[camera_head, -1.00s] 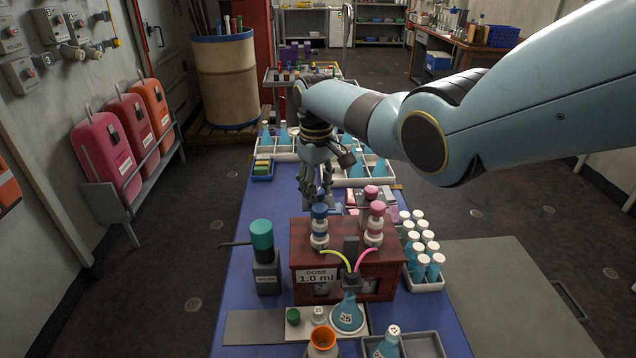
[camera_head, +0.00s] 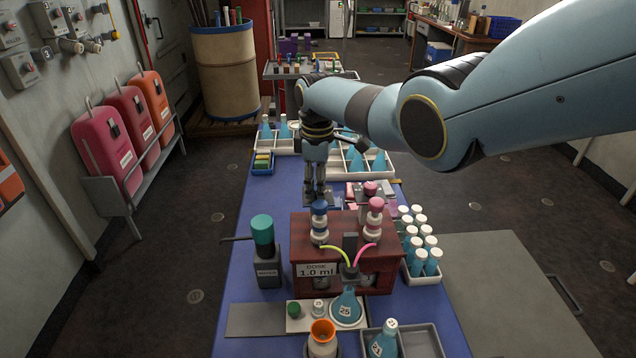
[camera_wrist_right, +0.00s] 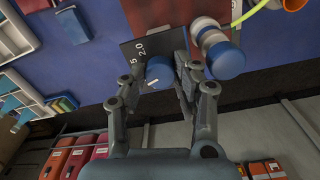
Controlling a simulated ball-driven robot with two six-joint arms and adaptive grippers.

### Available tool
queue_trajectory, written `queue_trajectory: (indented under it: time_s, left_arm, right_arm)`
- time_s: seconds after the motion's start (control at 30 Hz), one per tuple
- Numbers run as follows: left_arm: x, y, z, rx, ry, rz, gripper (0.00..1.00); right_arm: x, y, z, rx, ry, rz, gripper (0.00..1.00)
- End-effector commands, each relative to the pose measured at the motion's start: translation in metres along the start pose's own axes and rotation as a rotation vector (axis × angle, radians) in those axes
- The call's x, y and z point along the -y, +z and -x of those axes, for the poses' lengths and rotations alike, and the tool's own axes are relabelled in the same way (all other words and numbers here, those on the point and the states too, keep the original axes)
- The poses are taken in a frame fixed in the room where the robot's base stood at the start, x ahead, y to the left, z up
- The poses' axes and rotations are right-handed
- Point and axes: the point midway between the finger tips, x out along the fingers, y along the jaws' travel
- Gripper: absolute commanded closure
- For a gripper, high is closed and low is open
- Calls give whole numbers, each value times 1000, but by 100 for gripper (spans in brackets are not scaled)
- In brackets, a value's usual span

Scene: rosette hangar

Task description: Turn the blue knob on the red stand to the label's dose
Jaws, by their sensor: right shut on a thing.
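The dark red stand (camera_head: 383,250) is on the blue bench, with a white label (camera_head: 316,269) on its front reading "DOSE 1.0 ml". In the right wrist view, a blue knob (camera_wrist_right: 160,70) with a white pointer mark sits against a dark dial plate (camera_wrist_right: 138,45). "2.0" and part of another number show on the plate; the rest is covered. My right gripper (camera_wrist_right: 159,79) is shut on the knob, one finger on each side. In the head view the right gripper (camera_head: 315,195) is behind a blue-capped dispenser (camera_head: 319,226), which hides the knob. My left gripper is not in view.
A pink-capped dispenser (camera_head: 373,222) stands on the stand's right side. A flask (camera_head: 347,308) with yellow and pink tubes is in front. A teal-topped device (camera_head: 264,250) stands left, and a rack of white-capped vials (camera_head: 420,244) right.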

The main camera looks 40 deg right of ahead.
Motion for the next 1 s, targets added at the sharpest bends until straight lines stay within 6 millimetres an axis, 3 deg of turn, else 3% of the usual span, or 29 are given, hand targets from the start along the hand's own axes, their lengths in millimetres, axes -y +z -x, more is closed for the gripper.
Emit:
queue_trajectory:
  time_s: [0.53,0.57,0.7,1.0]
  left_arm:
    - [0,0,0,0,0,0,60]
    - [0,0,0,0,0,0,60]
    - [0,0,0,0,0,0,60]
    - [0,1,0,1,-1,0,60]
  right_arm:
    - [0,-1,0,-3,0,24,100]
    - [0,-1,0,-3,0,24,67]
    - [0,-1,0,-3,0,24,49]
    - [0,0,1,-1,0,23,47]
